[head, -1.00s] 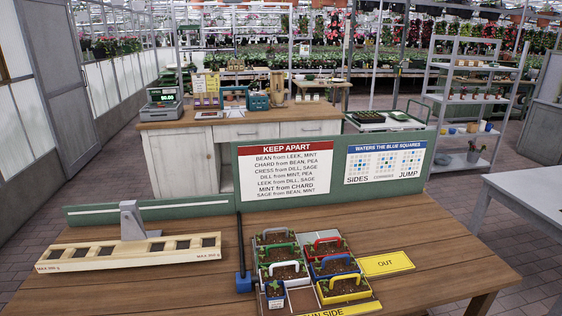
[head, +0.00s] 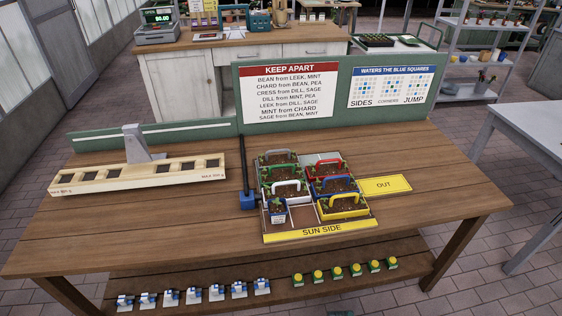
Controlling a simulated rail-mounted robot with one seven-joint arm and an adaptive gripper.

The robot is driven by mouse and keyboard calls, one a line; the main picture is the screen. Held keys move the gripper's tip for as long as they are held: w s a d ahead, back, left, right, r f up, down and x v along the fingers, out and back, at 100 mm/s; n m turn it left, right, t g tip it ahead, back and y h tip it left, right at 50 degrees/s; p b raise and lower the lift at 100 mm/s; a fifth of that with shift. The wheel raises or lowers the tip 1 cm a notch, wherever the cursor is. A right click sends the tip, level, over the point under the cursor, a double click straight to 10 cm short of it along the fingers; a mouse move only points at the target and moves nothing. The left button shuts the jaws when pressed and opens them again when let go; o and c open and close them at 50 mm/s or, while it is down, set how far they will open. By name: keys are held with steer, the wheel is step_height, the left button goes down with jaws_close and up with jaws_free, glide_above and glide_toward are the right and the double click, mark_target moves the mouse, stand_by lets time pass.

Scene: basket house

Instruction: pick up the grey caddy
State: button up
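The grey caddy (head: 264,161) is in the head view, at the back left of a tray of planted caddies on the wooden table. Its grey handle stands up over dark soil with small green plants. The green caddy (head: 263,176) is directly in front of it, and the red caddy (head: 315,176) is to its front right. My gripper is not in view.
Green sign boards (head: 240,90) rise behind. A wooden balance (head: 140,176) lies left. The table's front left is clear.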

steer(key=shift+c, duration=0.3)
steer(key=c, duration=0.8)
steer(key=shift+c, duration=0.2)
